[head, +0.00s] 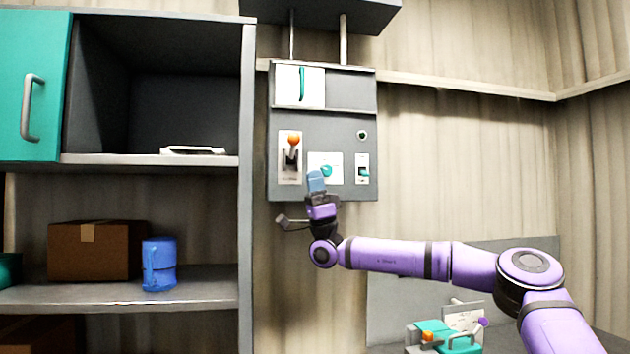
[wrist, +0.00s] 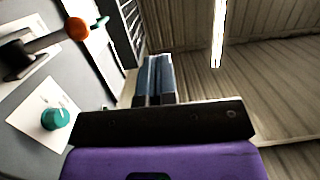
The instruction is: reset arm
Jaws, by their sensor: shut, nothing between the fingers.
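My gripper (head: 316,180) is at the end of my purple arm, raised in front of the lower part of a grey wall control panel (head: 325,118). Its blue-grey fingers are together and empty. In the wrist view the fingers (wrist: 153,78) point up toward the ceiling, beside the panel face. The panel has a lever with an orange knob (head: 293,140), also in the wrist view (wrist: 77,28). A teal dial (head: 327,171) on a white plate shows just beside the fingertips, and in the wrist view (wrist: 55,118). I cannot tell whether the fingers touch the panel.
A teal switch (head: 364,172) is on the panel's right. Teal equipment (head: 460,342) sits low at right. Open room lies right of the panel.

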